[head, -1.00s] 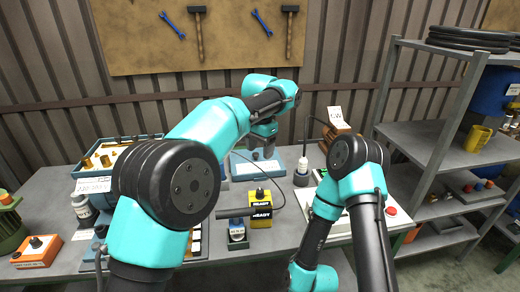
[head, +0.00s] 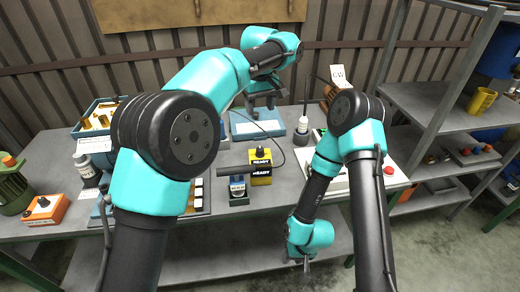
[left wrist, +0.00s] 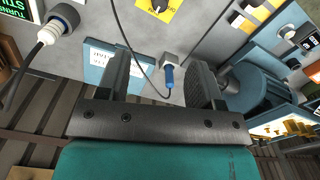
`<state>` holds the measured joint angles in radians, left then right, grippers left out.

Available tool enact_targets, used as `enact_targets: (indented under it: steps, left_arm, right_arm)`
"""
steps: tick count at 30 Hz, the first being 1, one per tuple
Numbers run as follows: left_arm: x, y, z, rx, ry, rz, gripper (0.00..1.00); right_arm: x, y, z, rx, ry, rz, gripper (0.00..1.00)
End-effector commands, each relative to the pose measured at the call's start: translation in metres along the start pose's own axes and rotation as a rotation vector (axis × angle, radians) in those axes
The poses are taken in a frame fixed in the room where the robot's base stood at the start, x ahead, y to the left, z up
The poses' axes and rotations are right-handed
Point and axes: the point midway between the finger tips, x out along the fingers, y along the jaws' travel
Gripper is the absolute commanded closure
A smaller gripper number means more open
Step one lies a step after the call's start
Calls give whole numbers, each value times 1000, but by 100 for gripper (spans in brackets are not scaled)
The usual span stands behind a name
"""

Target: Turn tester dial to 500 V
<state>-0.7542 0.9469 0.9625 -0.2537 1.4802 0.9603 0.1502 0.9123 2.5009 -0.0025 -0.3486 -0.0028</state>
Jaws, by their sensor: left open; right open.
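No dial scale or 500 V mark is readable, so I cannot tell for sure which device is the tester. An orange box with a black knob (head: 44,208) sits at the table's left end. A yellow READY box (head: 261,172) stands mid-table beside a small blue-and-grey device (head: 237,188). A yellow face with a dark knob (left wrist: 160,8) shows at the top of the left wrist view. My left gripper (head: 263,101) is open and empty above the blue tray (head: 266,129); the left wrist view shows its spread fingers (left wrist: 160,68). My right gripper (head: 305,264) is open, low in front of the table.
A black cable runs behind the yellow box. A red button (head: 389,171) is at right. Metal shelves (head: 430,105) stand beyond.

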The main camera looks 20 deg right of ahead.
Motion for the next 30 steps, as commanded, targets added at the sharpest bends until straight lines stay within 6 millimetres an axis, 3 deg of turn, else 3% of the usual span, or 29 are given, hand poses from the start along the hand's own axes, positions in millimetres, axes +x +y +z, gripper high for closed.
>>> enact_targets:
  steps: [16,30]
  left_arm:
    - [8,0,0,-20,-1,-1,40]
    - [78,0,0,-19,-2,-3,40]
  right_arm:
    - [0,0,0,0,0,0,57]
    - [0,0,0,0,0,0,57]
